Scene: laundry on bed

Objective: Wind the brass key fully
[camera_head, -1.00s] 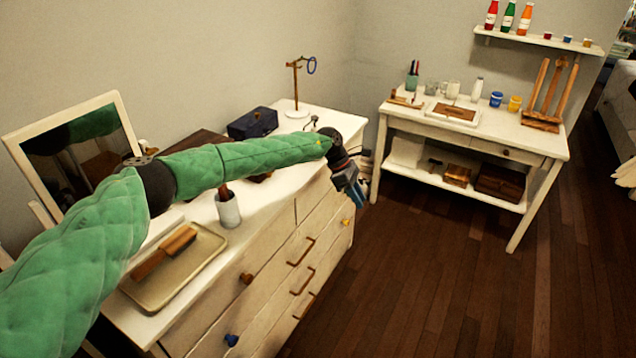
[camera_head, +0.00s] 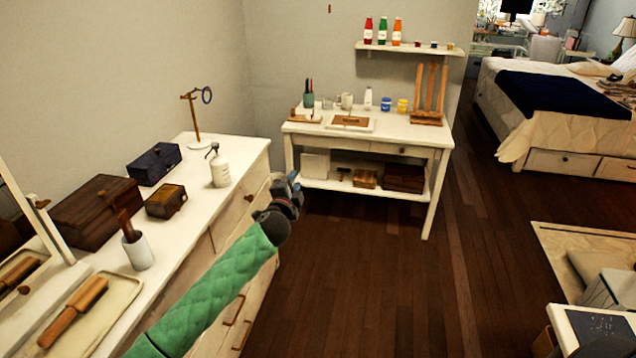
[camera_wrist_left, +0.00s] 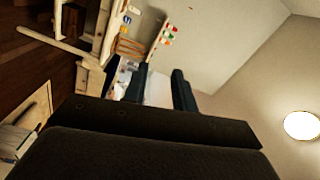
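A small brown wooden box (camera_head: 166,202) sits on the white dresser. A tiny brassy detail shows at its right side, too small to tell whether it is the key. My left gripper (camera_head: 293,187) is out past the dresser's right edge, over the floor and well apart from the small box. In the left wrist view my left gripper (camera_wrist_left: 157,84) has its two dark fingers apart with nothing between them. My right gripper is not in view.
A white worktable (camera_head: 440,141) stands ahead. The wooden floor (camera_head: 350,270) between is clear.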

